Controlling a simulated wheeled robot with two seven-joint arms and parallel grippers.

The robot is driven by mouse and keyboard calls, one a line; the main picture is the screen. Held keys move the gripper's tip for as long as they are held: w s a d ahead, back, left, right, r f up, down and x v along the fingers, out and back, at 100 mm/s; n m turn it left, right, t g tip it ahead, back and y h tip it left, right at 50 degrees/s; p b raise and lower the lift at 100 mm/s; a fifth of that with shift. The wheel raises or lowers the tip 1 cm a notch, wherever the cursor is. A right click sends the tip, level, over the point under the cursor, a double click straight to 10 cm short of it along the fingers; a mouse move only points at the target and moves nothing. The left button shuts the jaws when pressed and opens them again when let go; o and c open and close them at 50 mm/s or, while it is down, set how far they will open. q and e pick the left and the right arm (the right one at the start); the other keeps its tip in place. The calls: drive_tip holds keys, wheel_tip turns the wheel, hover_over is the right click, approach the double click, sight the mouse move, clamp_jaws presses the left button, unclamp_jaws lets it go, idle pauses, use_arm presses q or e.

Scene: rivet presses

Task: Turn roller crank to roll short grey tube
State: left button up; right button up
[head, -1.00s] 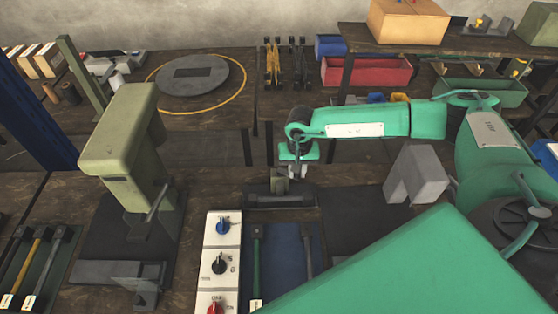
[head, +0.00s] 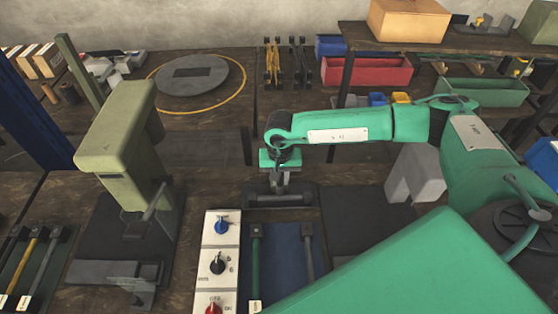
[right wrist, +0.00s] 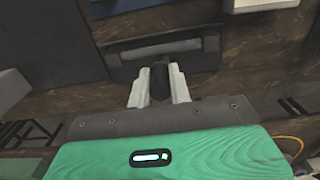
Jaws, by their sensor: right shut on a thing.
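The dark roller unit (head: 283,200) sits on the bench behind the control panel, and it also shows in the right wrist view (right wrist: 165,58). My right gripper (head: 277,184) is at its back side, pointing down. In the right wrist view its two pale fingers (right wrist: 159,84) are shut on a dark upright knob, which looks like the crank handle (right wrist: 159,80). The rest of the crank is hidden by the gripper. I cannot clearly make out the short grey tube in the roller. My left gripper is not in view.
A white control panel (head: 209,285) with blue, black and red knobs stands in front. A blue mat (head: 283,272) holds a green and a grey rod. A green press (head: 125,145) stands at left. A grey block (head: 414,175) is at right, partly behind my arm.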

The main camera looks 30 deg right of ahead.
drive_tip(key=shift+w+a+b, duration=0.6)
drive_tip(key=shift+w+a, duration=0.25)
drive_tip(key=shift+a, duration=0.05)
drive_tip(key=w+b, duration=0.1)
drive_tip(key=w+a+b, duration=0.1)
drive_tip(key=shift+w+a+b, duration=0.25)
drive_tip(key=shift+b, duration=0.05)
drive_tip(key=shift+o, duration=0.2)
drive_tip(key=shift+w+f+b, duration=0.15)
drive_tip(key=shift+w+b, duration=0.85)
drive_tip(key=shift+b, duration=0.1)
drive_tip(key=shift+w, duration=0.5)
drive_tip(key=w+d+b, duration=0.3)
drive_tip(key=w+b, duration=0.1)
drive_tip(key=shift+d, duration=0.2)
drive_tip(key=shift+w+d+r+b, duration=0.2)
drive_tip(key=shift+d+r+b, duration=0.05)
drive_tip(key=shift+d+b, duration=0.25)
drive_tip(key=shift+c, duration=0.2)
drive_tip(key=shift+w+d+f, duration=0.1)
drive_tip(key=shift+d, duration=1.25)
drive_tip(key=shift+s+d+f+b, duration=0.1)
drive_tip(key=shift+s+d+b, duration=0.35)
drive_tip(key=shift+d, duration=0.4)
drive_tip(key=shift+s+d, duration=0.4)
drive_tip(key=shift+d, duration=0.15)
drive_tip(key=shift+s+d, duration=0.25)
drive_tip(key=shift+d, duration=0.1)
drive_tip(key=o, duration=1.8)
drive_tip(key=shift+c, duration=0.2)
